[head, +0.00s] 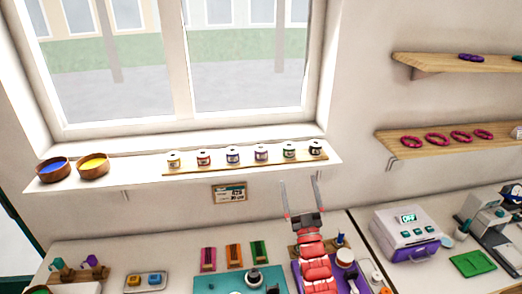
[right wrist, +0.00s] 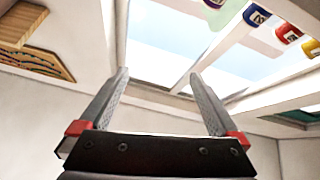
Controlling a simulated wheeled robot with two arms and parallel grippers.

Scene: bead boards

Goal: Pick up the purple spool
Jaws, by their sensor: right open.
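Several small white-capped spools stand in a row on a wooden strip on the windowsill. The one with a purplish label, which I take for the purple spool (head: 262,152), is fourth from the left; its colour is hard to tell at this size. My right gripper (head: 299,181) is open and empty, its fingers pointing up, below and to the right of that spool in the head view. In the right wrist view the open fingers (right wrist: 160,73) have nothing between them, and several coloured spools show along the top right. My left gripper is not in view.
The wooden strip (head: 190,171) lies on the white sill (head: 128,174). Blue and yellow bead bowls stand at its left end. A small framed card (head: 229,193) hangs below the sill. Wooden shelves (head: 440,139) are on the right wall. The counter below is crowded.

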